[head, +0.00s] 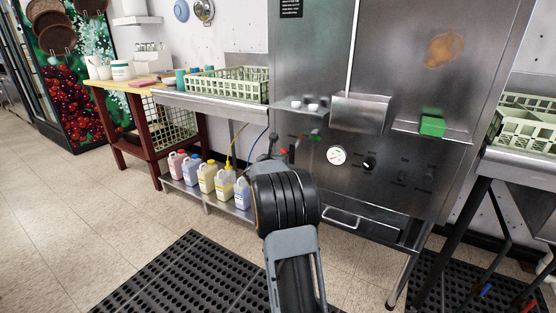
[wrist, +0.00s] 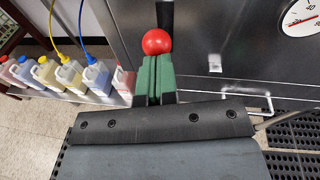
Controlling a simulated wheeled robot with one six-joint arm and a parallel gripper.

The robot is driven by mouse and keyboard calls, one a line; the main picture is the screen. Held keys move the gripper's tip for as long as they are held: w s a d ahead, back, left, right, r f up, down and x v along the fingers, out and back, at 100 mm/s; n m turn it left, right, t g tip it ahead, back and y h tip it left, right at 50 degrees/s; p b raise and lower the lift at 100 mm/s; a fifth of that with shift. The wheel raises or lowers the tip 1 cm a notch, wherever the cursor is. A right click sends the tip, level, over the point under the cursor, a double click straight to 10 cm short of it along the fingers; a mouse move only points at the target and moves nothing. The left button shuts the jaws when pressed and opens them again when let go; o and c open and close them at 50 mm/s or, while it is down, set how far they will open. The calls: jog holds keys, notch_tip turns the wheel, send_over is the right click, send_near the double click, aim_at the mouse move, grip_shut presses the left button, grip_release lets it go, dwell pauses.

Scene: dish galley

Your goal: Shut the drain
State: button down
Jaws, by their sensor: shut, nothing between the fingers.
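A red ball knob (wrist: 157,42) shows in the wrist view, on a dark upright lever in front of the dishwasher's steel front (head: 400,170). I take it to be the drain handle, but no label shows. My gripper (wrist: 155,62) has its green-padded fingers shut together and empty, with the tips right at the ball's lower edge. Whether they touch it I cannot tell. In the head view a small red spot (head: 284,152) shows beside my wrist, left of the gauge; my arm hides most of the area there. The drain opening itself is not visible.
A round gauge (head: 337,155) and a black dial (head: 369,164) sit right of my wrist. Several chemical jugs (head: 207,178) stand on a low shelf at the left. A wire handle (head: 341,218) is low on the front. A black mat (head: 190,275) covers floor.

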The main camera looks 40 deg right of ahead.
jog(key=s+a+f+b, duration=0.1)
jog(key=s+a+b, duration=0.1)
jog(key=s+a, duration=0.4)
jog(key=shift+a+f, duration=0.25)
jog(key=shift+a, duration=2.55)
